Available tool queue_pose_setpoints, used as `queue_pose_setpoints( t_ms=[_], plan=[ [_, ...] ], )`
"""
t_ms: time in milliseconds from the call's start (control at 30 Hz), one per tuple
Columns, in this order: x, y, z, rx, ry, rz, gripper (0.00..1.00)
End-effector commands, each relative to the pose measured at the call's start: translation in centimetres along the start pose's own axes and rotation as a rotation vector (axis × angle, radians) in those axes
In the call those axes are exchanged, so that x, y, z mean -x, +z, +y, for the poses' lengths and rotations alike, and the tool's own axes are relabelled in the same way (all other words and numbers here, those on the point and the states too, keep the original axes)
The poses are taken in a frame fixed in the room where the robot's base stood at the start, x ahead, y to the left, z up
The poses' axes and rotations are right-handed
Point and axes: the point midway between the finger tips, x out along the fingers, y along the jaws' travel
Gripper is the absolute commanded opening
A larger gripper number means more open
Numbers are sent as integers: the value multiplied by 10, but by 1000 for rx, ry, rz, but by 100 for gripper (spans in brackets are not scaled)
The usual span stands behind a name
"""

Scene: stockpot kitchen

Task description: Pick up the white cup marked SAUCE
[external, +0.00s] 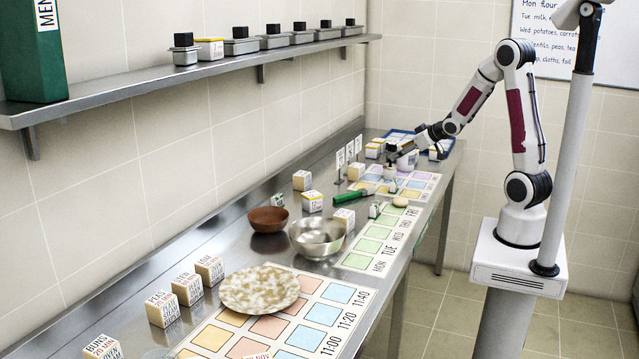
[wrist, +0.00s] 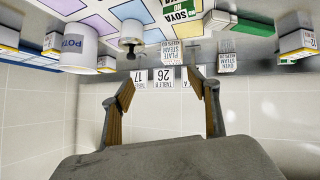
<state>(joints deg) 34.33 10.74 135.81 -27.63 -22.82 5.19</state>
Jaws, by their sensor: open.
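My gripper (wrist: 160,82) is open and nothing shows between its fingers in the wrist view. In the external view my gripper (external: 391,151) is at the far end of the counter, low over the coloured grid mat. I cannot read SAUCE on anything in either view. A white round container (wrist: 72,46) lettered "POT…" is at the upper left of the wrist view, apart from the fingers. A small white object with a dark part (wrist: 131,36) is near it. A pale cup-like shape (external: 408,159) shows by my gripper in the external view; its marking is not legible.
A wall shelf (external: 190,75) runs along the left.

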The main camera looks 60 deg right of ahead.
Motion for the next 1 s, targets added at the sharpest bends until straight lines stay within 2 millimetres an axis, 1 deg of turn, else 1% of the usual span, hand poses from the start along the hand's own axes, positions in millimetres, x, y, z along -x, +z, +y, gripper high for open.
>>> queue_pose_setpoints(
  t_ms=[33, 200, 500, 700, 800, 1000],
  plan=[
    [-8, 6, 6, -8, -1, 6, 60],
    [-30, 19, 20, -27, -17, 49, 60],
    [-61, 48, 41, -79, -53, 133, 60],
    [-74, 68, 51, -125, -78, 191, 60],
    [-77, 75, 55, -142, -88, 214, 60],
    [-79, 80, 58, -158, -97, 237, 60]
  ],
)
